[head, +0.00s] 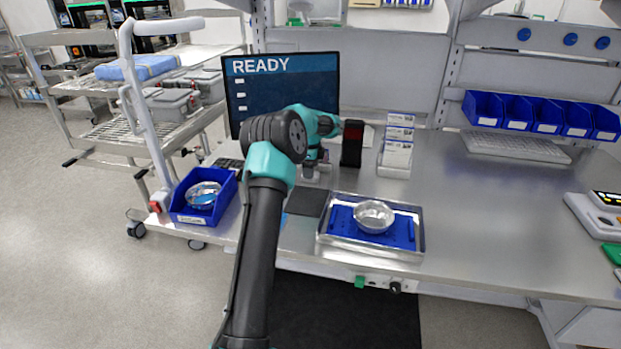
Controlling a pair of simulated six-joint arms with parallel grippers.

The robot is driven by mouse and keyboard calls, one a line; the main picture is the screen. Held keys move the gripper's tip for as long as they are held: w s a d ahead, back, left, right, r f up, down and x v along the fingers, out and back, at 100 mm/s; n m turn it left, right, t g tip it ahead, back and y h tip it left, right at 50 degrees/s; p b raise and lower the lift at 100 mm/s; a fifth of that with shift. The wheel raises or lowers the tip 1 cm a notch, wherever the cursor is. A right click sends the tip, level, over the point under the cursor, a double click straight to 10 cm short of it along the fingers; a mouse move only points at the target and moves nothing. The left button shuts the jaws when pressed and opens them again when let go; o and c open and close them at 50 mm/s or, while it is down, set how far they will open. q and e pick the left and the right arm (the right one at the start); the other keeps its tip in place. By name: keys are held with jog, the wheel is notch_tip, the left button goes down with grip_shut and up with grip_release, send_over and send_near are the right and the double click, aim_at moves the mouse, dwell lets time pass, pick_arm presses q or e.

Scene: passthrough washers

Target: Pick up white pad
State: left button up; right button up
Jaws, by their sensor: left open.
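I cannot make out a separate white pad for certain. A white holder with white cards or packets (397,150) stands at the back of the bench, right of the black device. My left gripper (314,174) is above the bench in front of the monitor, left of that holder and apart from it. It is open, small in view and partly hidden by my own teal arm; I see nothing held in it. A dark square mat (306,203) lies just in front of it. My right gripper is not in view.
A metal tray (421,247) with a blue mat and a steel bowl (374,216) sits at the front. A blue bin (184,212) with another bowl stands left. A black device (352,145) and monitor (283,85) stand behind. The bench (490,225) is clear right of the tray.

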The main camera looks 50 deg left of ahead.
pick_arm(q)
notch_tip(320, 180, down, 3)
jog(key=shift+s+f, duration=0.1)
dwell(0.5)
jog(key=c, duration=1)
notch_tip(320, 180, up, 10)
jog(key=shift+r, duration=0.1)
dwell(0.4)
